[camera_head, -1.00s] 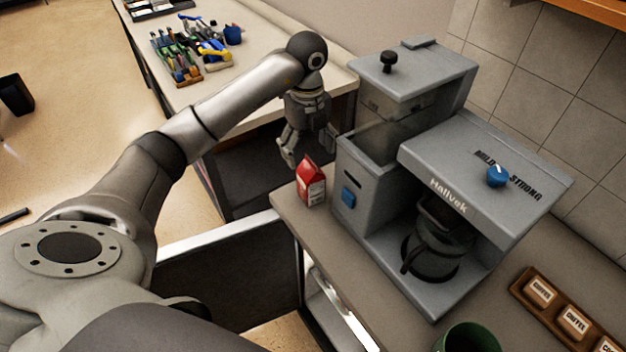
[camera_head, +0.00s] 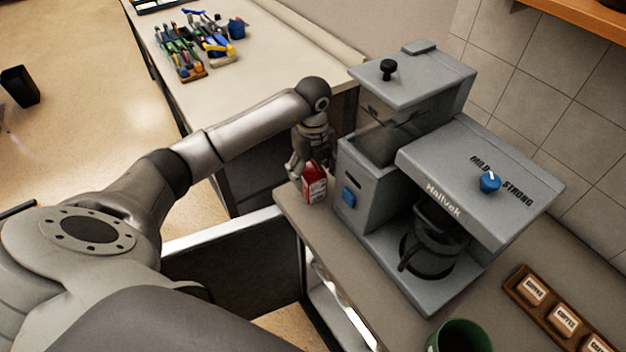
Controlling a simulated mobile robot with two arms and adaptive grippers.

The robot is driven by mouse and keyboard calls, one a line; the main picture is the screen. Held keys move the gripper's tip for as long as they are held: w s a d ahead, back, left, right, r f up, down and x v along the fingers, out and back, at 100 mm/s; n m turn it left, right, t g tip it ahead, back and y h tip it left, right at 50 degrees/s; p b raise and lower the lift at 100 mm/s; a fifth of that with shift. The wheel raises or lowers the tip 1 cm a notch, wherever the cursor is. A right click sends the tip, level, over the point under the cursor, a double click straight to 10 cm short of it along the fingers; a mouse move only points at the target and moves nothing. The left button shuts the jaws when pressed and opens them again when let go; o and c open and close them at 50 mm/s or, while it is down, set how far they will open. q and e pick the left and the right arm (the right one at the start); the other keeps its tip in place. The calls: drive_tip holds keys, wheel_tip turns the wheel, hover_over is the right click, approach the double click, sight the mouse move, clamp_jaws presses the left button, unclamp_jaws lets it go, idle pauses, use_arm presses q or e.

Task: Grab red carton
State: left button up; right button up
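The red carton (camera_head: 314,186) stands upright on the counter's left corner, left of the grey coffee machine. My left gripper (camera_head: 307,170) is right at the carton, behind its top, pointing down. One finger shows at the carton's left side; the other is hidden behind the carton or the machine. I cannot tell whether the fingers touch the carton or how far apart they are. My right gripper is not in view.
The coffee machine (camera_head: 372,197) stands close to the right of the carton. A green mug (camera_head: 460,337) and a wooden tray of coffee boxes (camera_head: 516,292) are at the front right. A bench (camera_head: 277,62) with tools lies behind. An open cabinet door (camera_head: 232,262) is below left.

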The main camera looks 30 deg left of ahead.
use_arm(q)
drive_tip(key=shift+r, duration=0.1)
drive_tip(key=c, duration=1.1)
drive_tip(key=shift+c, duration=0.2)
drive_tip(key=shift+r, duration=0.1)
